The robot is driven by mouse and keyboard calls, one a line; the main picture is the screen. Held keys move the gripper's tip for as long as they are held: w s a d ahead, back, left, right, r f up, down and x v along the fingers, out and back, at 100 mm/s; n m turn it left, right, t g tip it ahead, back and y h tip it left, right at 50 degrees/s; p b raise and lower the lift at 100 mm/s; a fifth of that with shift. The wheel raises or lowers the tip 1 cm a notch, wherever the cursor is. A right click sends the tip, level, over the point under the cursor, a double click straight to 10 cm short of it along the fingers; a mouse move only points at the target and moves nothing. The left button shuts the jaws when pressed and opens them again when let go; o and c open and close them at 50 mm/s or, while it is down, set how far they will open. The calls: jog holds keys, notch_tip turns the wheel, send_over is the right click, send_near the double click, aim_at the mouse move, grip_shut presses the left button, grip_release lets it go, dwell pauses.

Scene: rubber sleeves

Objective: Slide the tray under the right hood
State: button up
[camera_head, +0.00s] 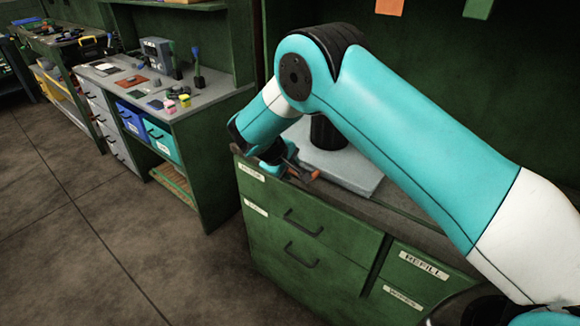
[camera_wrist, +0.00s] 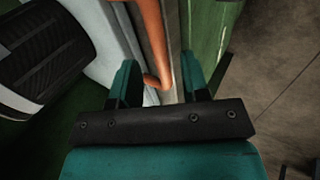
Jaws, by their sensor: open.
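A flat pale grey tray (camera_head: 362,184) lies on top of the green cabinet, with a black ribbed cylinder (camera_head: 326,134) standing on it. In the wrist view the tray's pale edge (camera_wrist: 117,45) and the cylinder (camera_wrist: 40,52) are at the left. An orange handle bar (camera_wrist: 150,38) runs along that edge. My gripper (camera_wrist: 157,78) is open, with a finger on each side of the bar's bent end and gaps on both sides. In the head view my gripper (camera_head: 292,168) is at the counter's front edge, and my arm hides part of the tray. I cannot make out a hood.
The green cabinet (camera_head: 300,268) has handled, labelled drawers below the counter. A bench (camera_head: 190,95) with tools, blue bins and small bottles stands to the left, across a floor gap. The floor (camera_head: 110,230) in front is clear. Orange and green tags hang at the top.

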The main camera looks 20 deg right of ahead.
jog(key=shift+x, duration=0.75)
grip_shut()
